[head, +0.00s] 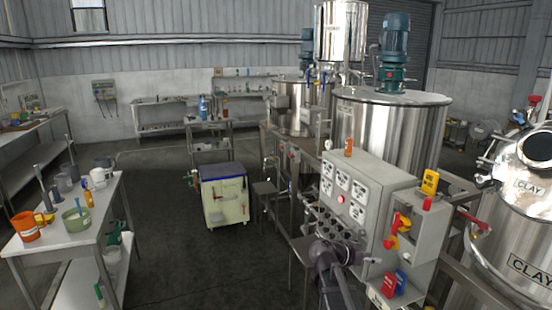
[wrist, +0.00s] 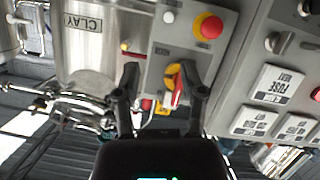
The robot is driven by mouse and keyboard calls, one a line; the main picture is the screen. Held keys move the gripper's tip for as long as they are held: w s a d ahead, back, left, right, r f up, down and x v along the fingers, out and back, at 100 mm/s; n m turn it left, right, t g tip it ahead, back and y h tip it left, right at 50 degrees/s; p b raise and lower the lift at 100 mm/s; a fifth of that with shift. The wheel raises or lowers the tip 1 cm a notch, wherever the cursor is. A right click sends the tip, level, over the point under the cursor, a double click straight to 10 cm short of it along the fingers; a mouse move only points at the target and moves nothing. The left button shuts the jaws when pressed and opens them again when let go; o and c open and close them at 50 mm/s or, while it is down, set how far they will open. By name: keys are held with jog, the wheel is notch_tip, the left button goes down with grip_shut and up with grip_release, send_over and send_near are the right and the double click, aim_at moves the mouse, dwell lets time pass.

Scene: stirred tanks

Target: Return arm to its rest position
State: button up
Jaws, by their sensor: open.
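My gripper (wrist: 162,88) is open in the wrist view, its two dark fingers spread apart. A red handle on a yellow plate (wrist: 173,80) shows between the fingers, on a grey control box. I cannot tell whether the fingers touch it. In the head view my dark arm (head: 328,262) reaches up from the bottom edge in front of the grey control panel (head: 375,172). The gripper itself is hard to make out there. Red and yellow switches (head: 402,222) sit on the panel's right side in the head view.
Steel tanks (head: 385,140) stand behind the panel, and a clay tank (head: 520,225) is at right. A white cart (head: 222,197) and a bench (head: 65,235) with cups stand left. The floor (head: 165,240) between them is clear.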

jog(key=s+a+f+n+g+y, duration=0.2)
jog(key=s+a+f+n+y, duration=0.3)
jog(key=s, duration=0.3)
jog(key=s+a+f+n+g+y, duration=0.1)
jog(key=s+a+f+n+y, duration=0.5)
jog(key=s+a+f+y, duration=0.1)
jog(key=shift+s+a+n+g+y, duration=0.35)
jog(key=shift+s+a+y, duration=0.2)
jog(key=shift+s, duration=0.4)
